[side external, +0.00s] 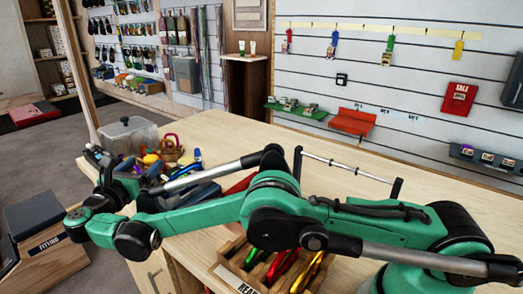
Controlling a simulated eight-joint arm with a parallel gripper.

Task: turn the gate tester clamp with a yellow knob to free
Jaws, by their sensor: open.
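My gripper (97,157) is at the left end of my green arm, over the left end of the wooden bench and in front of a clear bin. It is small in the picture; it looks open, and I see nothing held in it. A small yellow round part (150,159) shows just right of my gripper, among crowded gear. It may be the clamp's yellow knob, but I cannot tell for sure. The clamp's body and the setting of its knob cannot be made out; my arm and other gear hide much of that area.
A labelled wooden tray (229,277) with coloured carabiners is at the front, below my arm. A low metal rail (345,166) stands at the right. The back middle bench is clear.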

